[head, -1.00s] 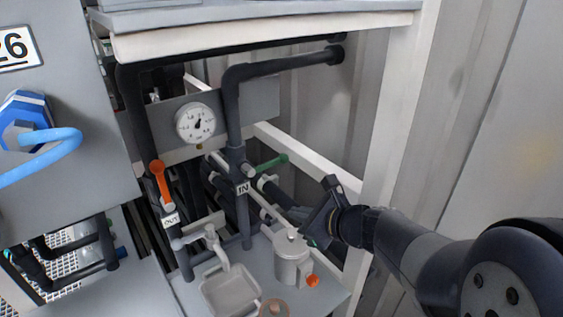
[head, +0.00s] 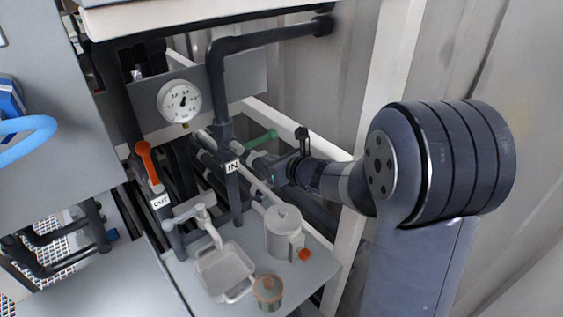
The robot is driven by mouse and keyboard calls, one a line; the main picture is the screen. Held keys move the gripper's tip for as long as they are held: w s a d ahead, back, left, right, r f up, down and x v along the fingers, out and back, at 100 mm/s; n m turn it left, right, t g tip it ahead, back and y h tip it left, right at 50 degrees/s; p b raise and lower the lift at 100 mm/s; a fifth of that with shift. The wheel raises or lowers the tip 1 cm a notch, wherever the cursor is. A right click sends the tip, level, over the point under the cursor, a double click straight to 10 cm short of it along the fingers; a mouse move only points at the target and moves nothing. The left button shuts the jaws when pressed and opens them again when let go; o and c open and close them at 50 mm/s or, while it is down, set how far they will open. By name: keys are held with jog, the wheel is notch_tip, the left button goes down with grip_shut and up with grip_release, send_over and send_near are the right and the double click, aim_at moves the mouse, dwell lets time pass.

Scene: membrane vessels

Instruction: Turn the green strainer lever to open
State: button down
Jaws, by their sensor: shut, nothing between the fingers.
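The green lever (head: 261,141) sits on the pipework just right of the IN label (head: 232,167), in the head view. It points to the upper right, and its lower left end is partly behind the pipe. My gripper (head: 274,173) is just below and right of the lever, at the level of the IN label. It is shut and empty. Its fingertips are small and dark here, and I cannot tell whether they touch the valve beside the lever.
An orange lever (head: 147,161) stands on the OUT pipe. A round gauge (head: 180,102) is above. A grey lidded jug (head: 284,232), a pale tray (head: 224,271) and a small jar (head: 268,291) stand on the shelf below. A white frame post (head: 389,75) rises at the right.

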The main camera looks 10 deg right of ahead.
aim_at(257, 142)
jog(key=shift+s+d+r+p, duration=0.15)
jog(key=shift+r+p, duration=0.8)
jog(key=shift+r, duration=1.15)
jog(key=shift+b, duration=0.3)
jog(key=shift+r+n, duration=0.2)
jog(key=shift+n, duration=0.1)
